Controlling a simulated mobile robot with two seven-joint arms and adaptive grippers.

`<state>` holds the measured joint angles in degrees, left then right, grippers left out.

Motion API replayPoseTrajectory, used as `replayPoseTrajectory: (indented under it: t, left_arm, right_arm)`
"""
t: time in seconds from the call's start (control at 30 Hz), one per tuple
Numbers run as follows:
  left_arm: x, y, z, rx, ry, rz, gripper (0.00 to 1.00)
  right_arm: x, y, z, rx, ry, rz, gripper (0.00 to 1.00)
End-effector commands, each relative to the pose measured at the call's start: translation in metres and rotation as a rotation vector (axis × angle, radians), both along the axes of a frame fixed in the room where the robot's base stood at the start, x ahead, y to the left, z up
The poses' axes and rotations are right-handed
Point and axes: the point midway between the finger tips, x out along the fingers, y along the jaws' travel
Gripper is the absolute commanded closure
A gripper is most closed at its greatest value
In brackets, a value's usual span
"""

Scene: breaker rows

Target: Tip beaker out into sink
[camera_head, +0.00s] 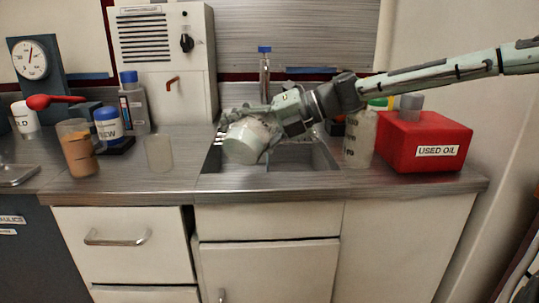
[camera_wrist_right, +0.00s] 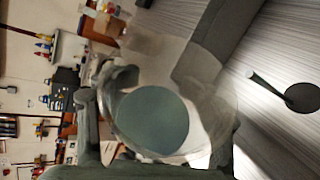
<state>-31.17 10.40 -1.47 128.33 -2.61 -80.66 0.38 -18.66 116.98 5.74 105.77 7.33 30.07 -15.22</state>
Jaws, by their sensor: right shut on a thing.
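The beaker (camera_head: 247,138) is pale and cloudy, and it is tilted over the left part of the sink (camera_head: 322,157) in the head view. My right gripper (camera_head: 268,122) reaches in from the right and is shut on the beaker. In the right wrist view, the beaker (camera_wrist_right: 152,122) sits between the gripper's fingers (camera_wrist_right: 158,135), with a round grey-green face toward the camera. I cannot tell whether liquid is leaving it. My left gripper is in neither view.
A beaker with brown contents (camera_head: 78,149) and a clear pale container (camera_head: 159,153) stand left of the sink. A jar (camera_head: 359,140) and a red "USED OIL" box (camera_head: 424,144) stand to the right. A blue-topped faucet (camera_head: 264,65) rises behind the sink.

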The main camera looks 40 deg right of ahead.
Motion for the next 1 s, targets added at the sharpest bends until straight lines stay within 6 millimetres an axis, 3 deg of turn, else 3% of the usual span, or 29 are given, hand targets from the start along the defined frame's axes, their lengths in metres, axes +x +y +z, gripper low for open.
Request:
replayPoseTrajectory:
  t: [1.0]
  left_arm:
    - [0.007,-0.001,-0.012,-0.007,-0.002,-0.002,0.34]
  right_arm:
    - [0.0,0.0,0.006,0.071,0.038,0.0,0.76]
